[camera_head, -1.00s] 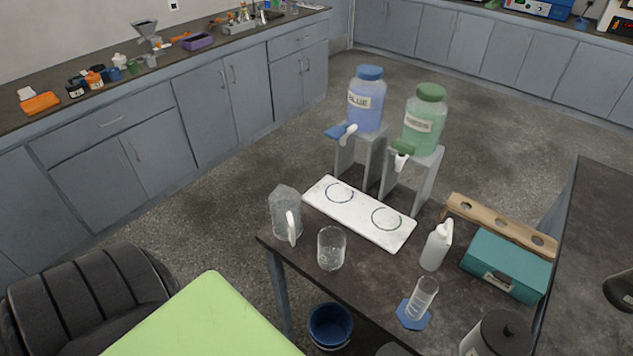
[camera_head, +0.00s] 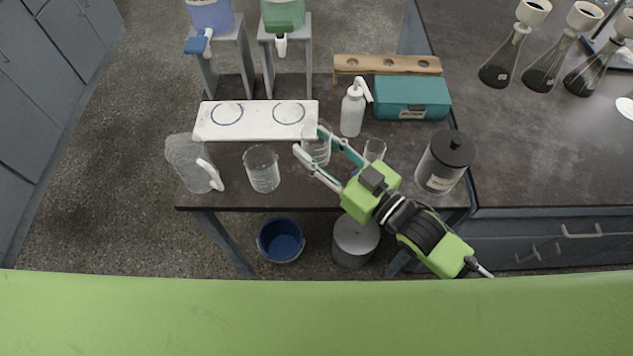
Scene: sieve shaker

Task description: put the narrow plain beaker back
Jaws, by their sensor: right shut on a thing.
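My right gripper (camera_head: 311,140) reaches in from the lower right and is shut on a narrow clear glass beaker (camera_head: 317,153). Its two fingers lie on either side of the glass. The beaker looks upright, just in front of the right end of the white two-ring plate (camera_head: 257,120). I cannot tell whether it touches the table or hangs slightly above it. A wider clear beaker (camera_head: 262,170) stands to its left, apart from it. My left gripper is not in view.
A clear pitcher (camera_head: 192,165) stands at the left table edge. A white wash bottle (camera_head: 353,110) and a glass cylinder (camera_head: 375,149) stand close to the right fingers. A teal box (camera_head: 412,97), wooden rack (camera_head: 350,64) and lidded grey canister (camera_head: 443,165) are farther right. Both plate rings are empty.

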